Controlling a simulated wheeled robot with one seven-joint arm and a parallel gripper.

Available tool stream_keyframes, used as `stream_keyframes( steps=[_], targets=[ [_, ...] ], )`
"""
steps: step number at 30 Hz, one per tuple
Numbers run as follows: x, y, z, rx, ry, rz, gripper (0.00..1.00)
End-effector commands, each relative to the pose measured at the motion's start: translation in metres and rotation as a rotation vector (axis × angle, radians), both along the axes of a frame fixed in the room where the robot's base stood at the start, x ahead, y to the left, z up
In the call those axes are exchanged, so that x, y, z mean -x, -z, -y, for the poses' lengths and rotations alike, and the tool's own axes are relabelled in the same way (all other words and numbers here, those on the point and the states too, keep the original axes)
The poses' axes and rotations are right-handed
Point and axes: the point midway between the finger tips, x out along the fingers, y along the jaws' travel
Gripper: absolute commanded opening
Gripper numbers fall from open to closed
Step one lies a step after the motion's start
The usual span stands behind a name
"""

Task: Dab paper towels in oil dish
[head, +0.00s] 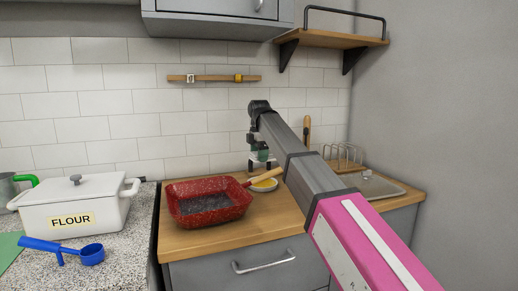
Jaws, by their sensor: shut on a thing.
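My gripper (260,163) is small in the head view, at the end of my arm, pointing down above the back of the wooden counter. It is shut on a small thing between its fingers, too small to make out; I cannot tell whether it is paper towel. A small pale dish with yellow oil (264,185) sits on the counter just below my gripper, right of the red pan. The pan's wooden handle crosses over part of the dish. My gripper appears above or behind the dish; contact cannot be told. No paper towels show clearly elsewhere.
A red speckled square pan (209,207) stands on the wooden counter (190,244). A wire rack (343,156) and a grey tray (376,187) are at the right. A white flour container (74,207) and a blue scoop (90,254) sit on the speckled counter at left.

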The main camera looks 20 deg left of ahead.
Motion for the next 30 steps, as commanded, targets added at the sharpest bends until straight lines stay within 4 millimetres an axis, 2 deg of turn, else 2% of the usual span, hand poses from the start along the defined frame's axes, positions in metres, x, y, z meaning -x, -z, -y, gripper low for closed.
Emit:
stream_keyframes(
  steps=[6, 20, 30],
  targets=[
    [0.001, 0.024, 0.001, 0.001, 0.000, -0.001, 0.50],
    [0.001, 0.045, 0.001, 0.001, 0.000, -0.001, 0.50],
    [0.001, 0.077, 0.001, 0.001, 0.000, -0.001, 0.50]
  ],
)
